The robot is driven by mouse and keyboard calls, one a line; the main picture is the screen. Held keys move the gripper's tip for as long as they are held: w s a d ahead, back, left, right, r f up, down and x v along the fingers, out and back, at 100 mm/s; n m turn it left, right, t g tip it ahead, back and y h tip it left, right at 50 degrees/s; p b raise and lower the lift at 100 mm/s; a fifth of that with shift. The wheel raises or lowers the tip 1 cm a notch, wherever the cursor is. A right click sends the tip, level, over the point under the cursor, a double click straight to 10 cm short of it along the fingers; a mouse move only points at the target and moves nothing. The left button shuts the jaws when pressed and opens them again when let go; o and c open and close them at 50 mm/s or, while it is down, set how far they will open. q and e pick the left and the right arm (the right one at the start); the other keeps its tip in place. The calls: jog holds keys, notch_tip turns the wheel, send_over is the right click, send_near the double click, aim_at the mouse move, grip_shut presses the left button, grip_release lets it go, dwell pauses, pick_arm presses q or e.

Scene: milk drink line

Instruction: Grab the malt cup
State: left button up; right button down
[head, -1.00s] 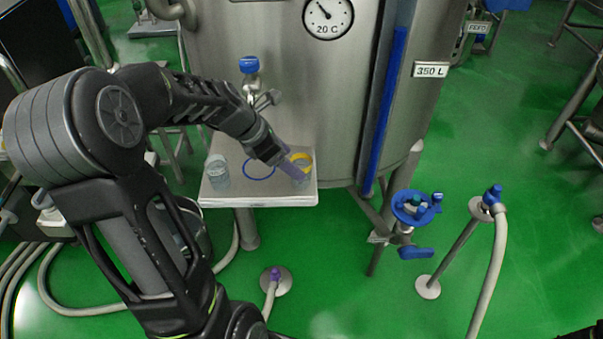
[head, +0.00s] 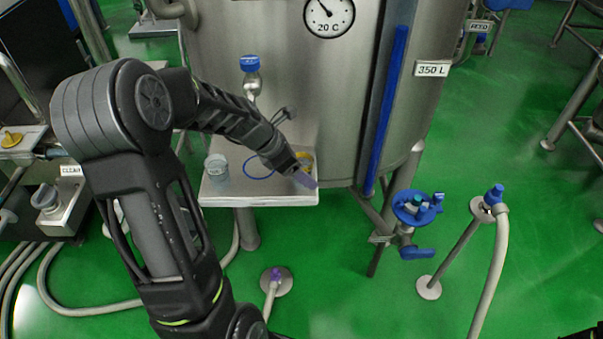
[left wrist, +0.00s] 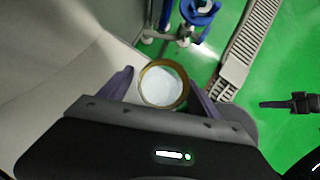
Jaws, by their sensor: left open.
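A cup with a yellow rim (head: 307,157), which I take for the malt cup, stands at the right end of the small steel shelf (head: 225,200). My left gripper (head: 305,180) is in front of it and hides most of it. In the left wrist view the cup (left wrist: 163,86) shows from above, with a yellow-brown rim and pale contents. The open fingers of the left gripper lie on either side of it; I cannot tell whether they touch it. A dark part at the right edge of the left wrist view may belong to my right arm; its jaws are unclear.
A clear cup with a label (head: 217,168) stands at the shelf's left end, with a blue ring mark (head: 258,165) between the cups. The steel tank (head: 290,90) rises behind. A blue-handled valve (head: 416,208) stands to the right.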

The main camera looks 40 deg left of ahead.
pick_arm(q)
jog(key=shift+c, duration=0.4)
jog(key=c, duration=1.5)
jog(key=shift+r, duration=0.1)
notch_tip(320, 180, up, 10)
jog(key=shift+f+p, duration=0.1)
jog(key=shift+p, duration=0.85)
